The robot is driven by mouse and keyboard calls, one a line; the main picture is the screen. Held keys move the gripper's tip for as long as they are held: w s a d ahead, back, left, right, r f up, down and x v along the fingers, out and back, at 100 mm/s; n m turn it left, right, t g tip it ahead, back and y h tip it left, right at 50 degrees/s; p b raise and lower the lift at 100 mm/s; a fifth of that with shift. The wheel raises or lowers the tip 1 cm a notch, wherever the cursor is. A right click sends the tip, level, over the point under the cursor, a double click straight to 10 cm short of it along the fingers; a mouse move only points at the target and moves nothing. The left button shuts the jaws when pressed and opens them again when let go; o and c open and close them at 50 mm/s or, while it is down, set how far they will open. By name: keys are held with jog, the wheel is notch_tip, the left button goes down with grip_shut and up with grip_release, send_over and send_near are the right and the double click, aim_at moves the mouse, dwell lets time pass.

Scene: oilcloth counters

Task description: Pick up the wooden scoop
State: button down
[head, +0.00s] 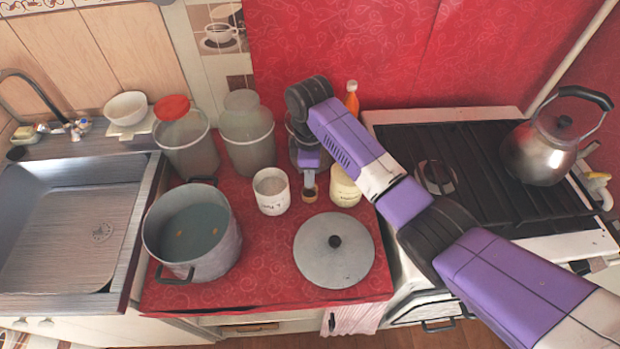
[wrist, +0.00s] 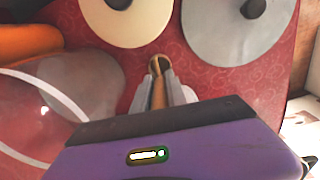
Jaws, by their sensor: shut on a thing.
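The small wooden scoop (head: 309,195) shows at the tip of my gripper (head: 309,178), between two canisters on the red counter. In the wrist view its brown bowl (wrist: 160,64) sticks out past my fingers (wrist: 159,88), and its handle runs back between them. The fingers are closed on the handle. I cannot tell whether the scoop still touches the counter. The rest of the handle is hidden by my gripper.
A white canister (head: 271,192) stands left of the scoop and a cream canister (head: 344,188) right. A grey pot lid (head: 333,262) lies in front, with a large pot (head: 190,240) to the left. Glass jars (head: 247,142) and an orange bottle (head: 351,100) stand behind.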

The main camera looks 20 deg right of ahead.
jog(key=shift+r, duration=0.8)
notch_tip(320, 180, up, 18)
jog(key=p, duration=0.5)
jog(key=shift+r+p, duration=0.2)
jog(key=shift+p, duration=0.2)
